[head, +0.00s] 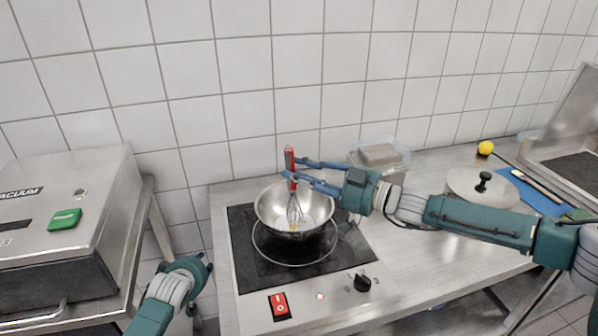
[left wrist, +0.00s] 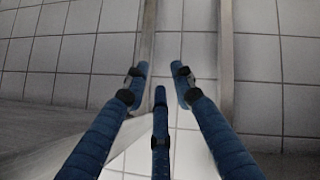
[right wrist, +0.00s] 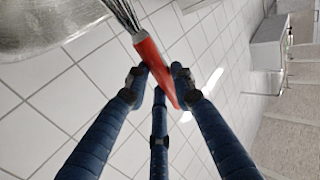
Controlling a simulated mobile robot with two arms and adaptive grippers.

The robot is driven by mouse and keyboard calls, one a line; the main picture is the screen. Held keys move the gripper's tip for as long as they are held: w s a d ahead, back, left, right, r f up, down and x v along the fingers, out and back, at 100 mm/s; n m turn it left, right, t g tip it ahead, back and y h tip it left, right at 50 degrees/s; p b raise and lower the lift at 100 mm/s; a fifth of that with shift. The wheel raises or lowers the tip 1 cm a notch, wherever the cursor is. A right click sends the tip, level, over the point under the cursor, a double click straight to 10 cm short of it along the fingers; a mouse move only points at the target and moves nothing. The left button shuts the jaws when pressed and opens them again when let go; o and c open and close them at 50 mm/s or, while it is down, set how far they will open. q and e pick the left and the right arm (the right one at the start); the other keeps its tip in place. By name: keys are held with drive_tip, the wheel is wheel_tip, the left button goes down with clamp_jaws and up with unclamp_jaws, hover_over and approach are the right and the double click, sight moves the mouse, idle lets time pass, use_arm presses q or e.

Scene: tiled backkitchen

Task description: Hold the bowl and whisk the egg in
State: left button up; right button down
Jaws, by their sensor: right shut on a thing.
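A shiny metal bowl (head: 268,207) sits on the dark hob (head: 246,268), and its edge shows in the right wrist view (right wrist: 45,28). A little yellow, perhaps egg (head: 292,226), shows at its bottom. My right gripper (head: 287,170) is shut on the red handle of the whisk (head: 291,160). The whisk is nearly upright with its wires inside the bowl; the right wrist view shows the red handle (right wrist: 152,65) between my fingers. My left gripper (left wrist: 160,85) is open and empty, left of the hob and apart from the bowl.
A vacuum machine (head: 75,200) with a green button stands at the left. A clear container (head: 395,165) is behind my right gripper. The tiled wall (head: 250,70) closes the back.

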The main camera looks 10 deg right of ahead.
use_arm(q)
drive_tip(key=w+d+r+h, duration=0.1)
drive_tip(key=w+d+r, duration=0.1)
drive_tip(key=r, duration=0.6)
drive_tip(key=w+d+r, duration=0.1)
drive_tip(key=d+r, duration=0.1)
drive_tip(key=r, duration=0.6)
drive_tip(key=s+d+r+m+g+h, duration=0.2)
drive_tip(key=s+d+r+m+g, duration=0.1)
drive_tip(key=s+d+r, duration=0.9)
drive_tip(key=shift+w+d+f, duration=0.15)
drive_tip(key=shift+w+f, duration=0.25)
drive_tip(key=shift+f, duration=0.5)
drive_tip(key=shift+w+d+f, duration=0.15)
drive_tip(key=shift+w+f, duration=0.25)
drive_tip(key=shift+f, duration=0.5)
drive_tip(key=shift+w+d+f, duration=0.15)
drive_tip(key=shift+w+f, duration=0.25)
drive_tip(key=shift+f, duration=0.5)
drive_tip(key=shift+c, duration=0.3)
